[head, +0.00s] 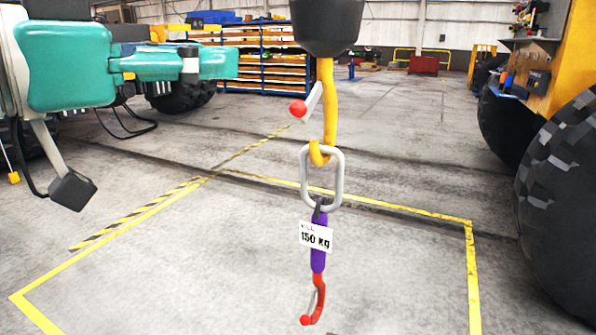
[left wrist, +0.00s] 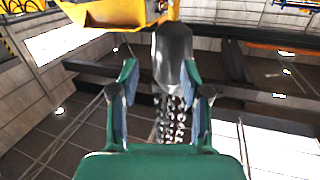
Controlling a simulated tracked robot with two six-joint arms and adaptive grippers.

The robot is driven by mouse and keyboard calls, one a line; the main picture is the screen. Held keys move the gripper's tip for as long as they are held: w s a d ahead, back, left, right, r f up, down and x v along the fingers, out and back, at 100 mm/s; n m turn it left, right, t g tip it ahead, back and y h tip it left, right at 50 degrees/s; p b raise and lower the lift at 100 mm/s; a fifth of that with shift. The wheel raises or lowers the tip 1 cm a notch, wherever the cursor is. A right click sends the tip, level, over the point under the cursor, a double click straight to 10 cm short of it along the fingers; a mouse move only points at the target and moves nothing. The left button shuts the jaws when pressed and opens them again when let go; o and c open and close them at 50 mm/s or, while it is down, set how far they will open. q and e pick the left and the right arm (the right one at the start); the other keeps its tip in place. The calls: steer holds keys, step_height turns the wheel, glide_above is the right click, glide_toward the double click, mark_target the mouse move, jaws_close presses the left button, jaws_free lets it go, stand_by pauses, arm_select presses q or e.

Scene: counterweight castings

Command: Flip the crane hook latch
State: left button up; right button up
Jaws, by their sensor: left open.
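The yellow crane hook (head: 328,105) hangs from a dark block (head: 326,22) in the middle of the head view. Its grey latch (head: 313,103) sticks out on the left side of the hook, tilted, with a red ball (head: 298,108) at its end. A grey ring (head: 305,180) sits in the hook's bend. My left gripper (head: 236,63) is open and empty, left of the hook, higher than the red ball and apart from it. In the left wrist view its spread fingers (left wrist: 158,66) frame a dark block (left wrist: 173,55) with chains. My right gripper is not in view.
A purple sling (head: 318,258) with a 150 kg tag (head: 316,238) hangs from the ring, with a small red hook (head: 320,290) below. Yellow lines (head: 375,205) mark the floor. Large tyres (head: 565,200) stand at the right. Blue shelving (head: 262,62) stands behind.

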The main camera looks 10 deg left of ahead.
mark_target(292, 111)
arm_select(q)
steer(key=shift+s+a+f+b, duration=0.6)
steer(key=shift+f+b, duration=2.45)
steer(key=shift+f, duration=0.35)
steer(key=shift+t+h, duration=0.3)
steer(key=shift+t, duration=0.1)
steer(key=p+x, duration=0.2)
steer(key=x, duration=1.3)
steer(key=shift+w+d+f, duration=0.1)
steer(key=shift+w+d, duration=0.05)
steer(key=shift+w, duration=0.25)
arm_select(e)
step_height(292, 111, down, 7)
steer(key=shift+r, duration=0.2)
arm_select(q)
jaws_close()
